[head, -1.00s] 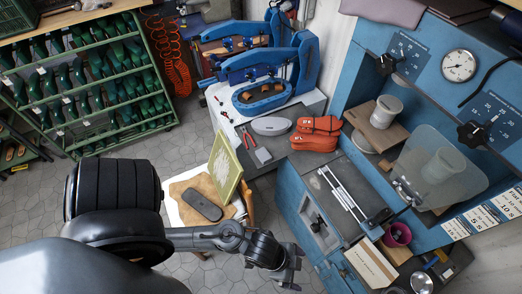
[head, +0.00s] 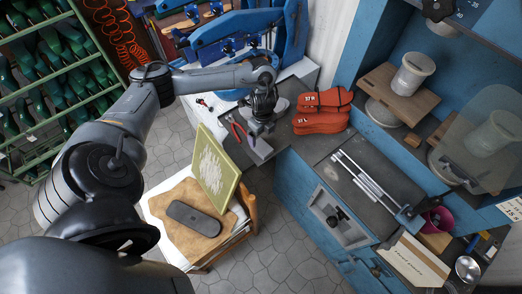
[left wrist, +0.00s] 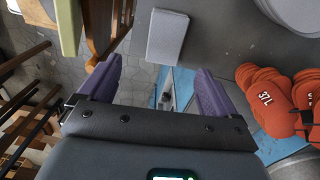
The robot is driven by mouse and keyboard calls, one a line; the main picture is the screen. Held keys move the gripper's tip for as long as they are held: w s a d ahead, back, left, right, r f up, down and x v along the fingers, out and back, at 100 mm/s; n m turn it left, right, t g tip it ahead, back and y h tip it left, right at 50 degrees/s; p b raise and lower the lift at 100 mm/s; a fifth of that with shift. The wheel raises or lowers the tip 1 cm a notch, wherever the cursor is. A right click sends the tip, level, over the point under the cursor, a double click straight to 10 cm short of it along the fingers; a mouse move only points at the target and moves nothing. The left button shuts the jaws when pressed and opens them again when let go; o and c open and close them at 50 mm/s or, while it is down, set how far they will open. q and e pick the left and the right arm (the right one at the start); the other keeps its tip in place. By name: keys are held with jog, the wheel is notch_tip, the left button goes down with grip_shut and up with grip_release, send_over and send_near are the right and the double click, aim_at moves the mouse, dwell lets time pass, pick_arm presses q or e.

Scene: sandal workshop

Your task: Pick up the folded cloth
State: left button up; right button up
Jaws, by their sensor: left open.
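A small grey flat rectangle that looks like the folded cloth (head: 258,150) lies on the dark grey bench top near its front edge. It shows whole in the left wrist view (left wrist: 167,38), ahead of the fingertips. My left gripper (head: 262,128) is above and just behind it in the head view, hiding part of the bench. In the left wrist view my left gripper (left wrist: 158,66) has its two purple fingers wide apart with nothing between them. My right gripper is not in view.
Red pliers (head: 236,130) lie left of the cloth. Stacked orange soles (head: 321,112) lie to its right. A yellow-green framed screen (head: 215,165) stands tilted over a small table with a dark sole (head: 193,219). A blue cabinet (head: 310,210) stands at the right.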

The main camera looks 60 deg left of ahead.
aim_at(264, 148)
pick_arm(q)
jog(key=shift+w+f+b, duration=0.35)
jog(key=shift+f+b, duration=0.05)
jog(key=shift+f, duration=0.2)
notch_tip(264, 148, down, 3)
jog(key=shift+f+b, duration=0.1)
jog(key=shift+b, duration=0.3)
jog(key=shift+f, duration=0.8)
jog(key=shift+d+f, duration=0.1)
jog(key=shift+f, duration=2.05)
jog(key=shift+c, duration=0.3)
jog(key=c, duration=1)
jog(key=shift+r, duration=0.15)
